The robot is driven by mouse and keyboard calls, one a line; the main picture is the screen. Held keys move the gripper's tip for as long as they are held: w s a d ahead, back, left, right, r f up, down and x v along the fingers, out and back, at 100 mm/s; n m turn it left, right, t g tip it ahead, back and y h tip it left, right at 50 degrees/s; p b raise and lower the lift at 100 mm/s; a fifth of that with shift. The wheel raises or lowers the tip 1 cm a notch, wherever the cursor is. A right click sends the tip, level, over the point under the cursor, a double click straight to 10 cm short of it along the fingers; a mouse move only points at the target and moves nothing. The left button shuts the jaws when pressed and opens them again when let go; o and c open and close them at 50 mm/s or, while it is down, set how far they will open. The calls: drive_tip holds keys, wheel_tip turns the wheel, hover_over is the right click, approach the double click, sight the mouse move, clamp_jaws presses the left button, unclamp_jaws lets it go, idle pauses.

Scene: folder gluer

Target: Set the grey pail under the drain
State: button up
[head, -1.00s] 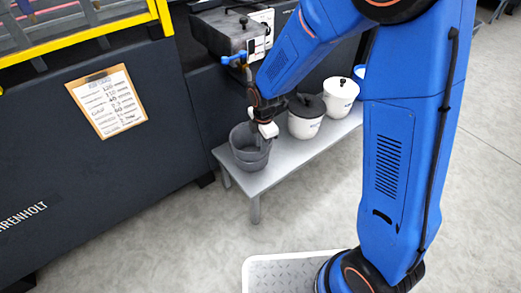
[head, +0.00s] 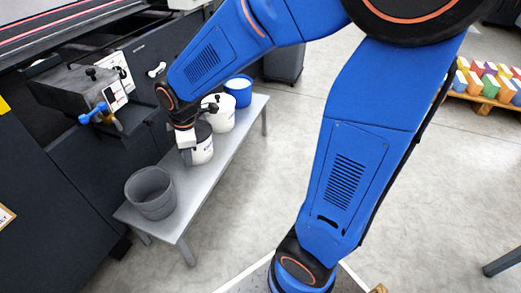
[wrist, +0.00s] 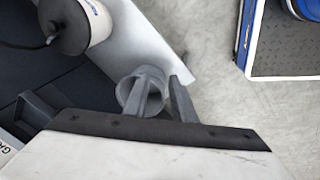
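The grey pail (head: 150,193) stands upright and looks empty at the near left end of the grey bench (head: 212,185). The drain is a tap with a blue handle (head: 93,113) and a brass spout (head: 117,125) below a dark box on the machine. The pail is below and slightly right of the spout; I cannot tell whether it is directly under it. My gripper (head: 187,157) is above the bench, right of the pail and apart from it. In the wrist view my gripper (wrist: 160,78) has its fingers spread, with the pail (wrist: 124,90) beyond them.
A white tub with a dark lid (head: 203,150), another white tub (head: 222,115) and a blue container (head: 239,92) stand farther along the bench. The dark machine walls the bench's left side. Open floor (head: 255,210) lies to the right. A pallet of coloured blocks (head: 490,85) is at far right.

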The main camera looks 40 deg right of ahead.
drive_tip(key=s+d+r+m, duration=0.3)
drive_tip(key=s+d+m, duration=0.1)
drive_tip(key=s, duration=0.3)
drive_tip(key=s+d+r+m+t, duration=0.1)
drive_tip(key=s+d+r+m, duration=0.3)
drive_tip(key=s+d+m, duration=0.1)
drive_tip(key=s+d+r+m+t, duration=0.1)
drive_tip(key=s+d+r+m, duration=0.2)
drive_tip(key=s, duration=0.5)
drive_tip(key=d+m, duration=0.1)
drive_tip(key=m, duration=0.1)
drive_tip(key=shift+s+d+r+m+h, duration=0.25)
drive_tip(key=shift+s+r+m+h, duration=0.05)
drive_tip(key=shift+s+r+m, duration=0.1)
